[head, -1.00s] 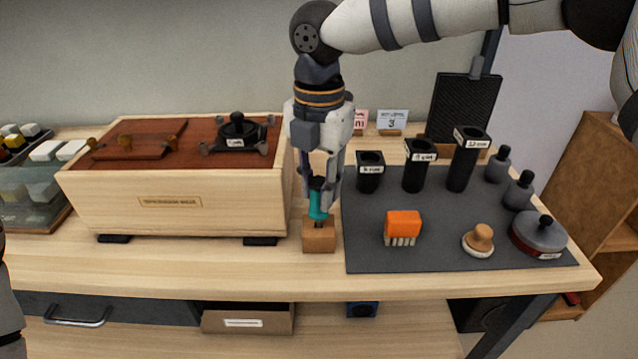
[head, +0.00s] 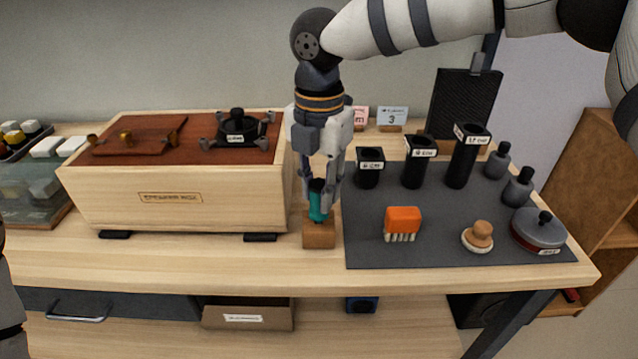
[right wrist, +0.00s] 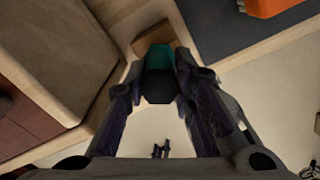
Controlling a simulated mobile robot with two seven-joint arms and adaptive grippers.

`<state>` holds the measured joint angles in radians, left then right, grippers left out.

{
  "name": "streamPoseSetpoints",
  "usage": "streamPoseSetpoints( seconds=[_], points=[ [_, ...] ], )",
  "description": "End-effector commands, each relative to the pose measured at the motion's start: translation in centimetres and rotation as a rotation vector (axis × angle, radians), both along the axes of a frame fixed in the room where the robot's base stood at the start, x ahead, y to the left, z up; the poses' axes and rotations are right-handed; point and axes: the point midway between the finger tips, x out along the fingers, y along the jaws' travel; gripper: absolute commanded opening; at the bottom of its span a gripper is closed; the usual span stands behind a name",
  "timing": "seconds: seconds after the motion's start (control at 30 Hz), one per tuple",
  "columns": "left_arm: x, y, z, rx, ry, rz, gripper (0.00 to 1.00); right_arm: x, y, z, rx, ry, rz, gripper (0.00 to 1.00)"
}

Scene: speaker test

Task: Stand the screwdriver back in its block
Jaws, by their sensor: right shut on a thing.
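The screwdriver (head: 318,206) has a teal handle with a dark end. It stands about upright at the wooden block (head: 319,236), its lower end at the block's top. How deep its shaft sits in the block is hidden. My right gripper (head: 321,200) points down and is shut on the handle. In the right wrist view the teal handle (right wrist: 158,58) lies between the fingers, with part of the block (right wrist: 155,35) behind it. My left gripper is not in view; only a bit of my left arm shows at the left edge.
A wooden speaker box (head: 180,205) stands close left of the block. A dark mat (head: 440,255) to the right holds an orange brush (head: 403,222), a wooden-knobbed tool (head: 478,237), black cups (head: 415,172) and a lidded pan (head: 539,232). Bare table lies in front.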

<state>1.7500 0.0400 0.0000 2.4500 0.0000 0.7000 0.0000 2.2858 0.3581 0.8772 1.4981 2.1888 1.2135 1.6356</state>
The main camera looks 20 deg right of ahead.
Motion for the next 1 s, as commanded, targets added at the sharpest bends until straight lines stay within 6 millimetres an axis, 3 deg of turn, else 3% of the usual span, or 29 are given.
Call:
streamPoseSetpoints(
  seconds=[0.27,0.3,0.4,0.77,1.0],
  points=[
    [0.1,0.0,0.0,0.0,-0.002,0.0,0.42,0.0,0.0,-0.4,-0.001,-0.001,0.0,0.0],
    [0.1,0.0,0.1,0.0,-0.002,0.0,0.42,0.0,0.0,-0.4,-0.001,-0.001,0.0,0.25],
    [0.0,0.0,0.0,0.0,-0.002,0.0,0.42,0.0,0.0,-0.4,-0.001,-0.001,0.0,0.47],
    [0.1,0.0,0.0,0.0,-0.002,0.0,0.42,0.1,0.0,0.3,0.0,-0.003,0.0,0.47],
    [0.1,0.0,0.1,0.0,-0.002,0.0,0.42,0.1,0.0,6.4,0.001,-0.006,0.0,0.47]
  ],
)
